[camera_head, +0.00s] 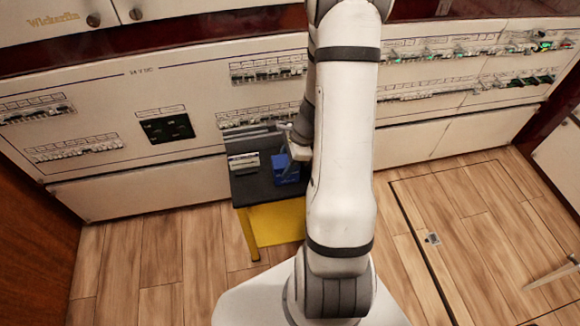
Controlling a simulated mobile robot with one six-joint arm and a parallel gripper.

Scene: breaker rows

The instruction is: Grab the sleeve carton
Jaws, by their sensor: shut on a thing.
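A small blue carton (285,174) is on the dark top of a small table, close to the cabinet front. It looks like the sleeve carton, though no label can be read. My gripper (287,154) is over it from above and shut on it. My arm and gripper hide the carton's right side and part of its top. I cannot tell whether it touches the table top.
A small white box-like thing (243,161) stands left of the carton on the table (249,190). Several grey flat strips lie behind it. A yellow panel (276,223) shows below. Breaker rows (268,70) line the wall close behind. Wooden floor is open at left.

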